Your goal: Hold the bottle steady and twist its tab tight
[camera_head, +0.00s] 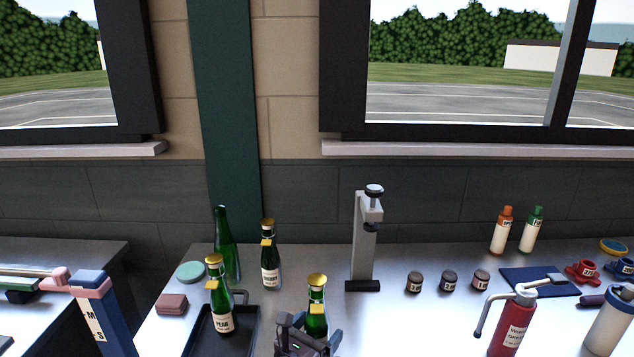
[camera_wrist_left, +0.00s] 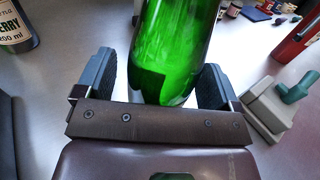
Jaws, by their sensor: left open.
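A green bottle (camera_head: 317,322) with a gold cap (camera_head: 317,280) and a small yellow tab on its neck stands upright near the front of the metal table. My left gripper (camera_head: 305,345) is low at this bottle, at the bottom edge of the head view. In the left wrist view, the bottle's green glass (camera_wrist_left: 175,50) lies between the two open fingers of my left gripper (camera_wrist_left: 158,85). A gap shows at the left finger; the right finger is close to the glass, and I cannot tell if it touches. My right gripper is not in view.
A dark tray (camera_head: 248,325) holds a pear bottle (camera_head: 222,318). Behind it stand a capped bottle (camera_head: 270,272) and a bare green bottle (camera_head: 226,250). A grey press stand (camera_head: 362,245) is behind the gripper. Small jars and a red bottle (camera_head: 512,325) are to the right.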

